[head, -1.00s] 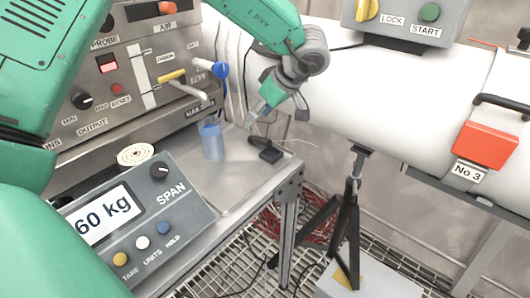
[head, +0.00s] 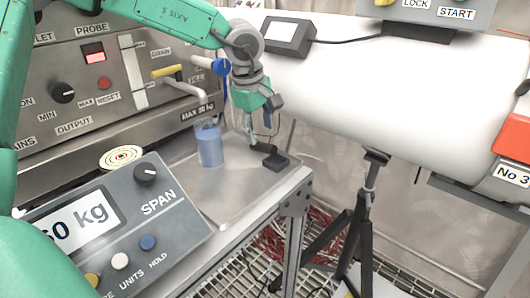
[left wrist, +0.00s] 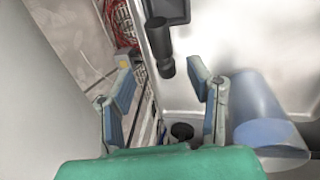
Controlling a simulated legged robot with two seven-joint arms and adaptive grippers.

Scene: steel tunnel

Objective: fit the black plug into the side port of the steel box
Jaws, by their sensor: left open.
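The black plug (head: 270,157) lies on the steel tray at its right corner, a block with a rounded stub. In the left wrist view the plug (left wrist: 162,48) shows beyond my fingertips, its stub pointing towards them. My left gripper (head: 250,138) points down just above the plug's left end. In the left wrist view the left gripper (left wrist: 158,72) has its two fingers apart with nothing held between them. The steel box (head: 122,75) with knobs and labels stands at the back left. I cannot make out its side port. My right gripper is not in view.
A beaker of blue liquid (head: 209,147) stands left of the gripper, close to its right finger in the left wrist view. A scale (head: 130,225) is at front left. A white tank (head: 400,90) and a black tripod (head: 362,215) are right. The tray's middle is clear.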

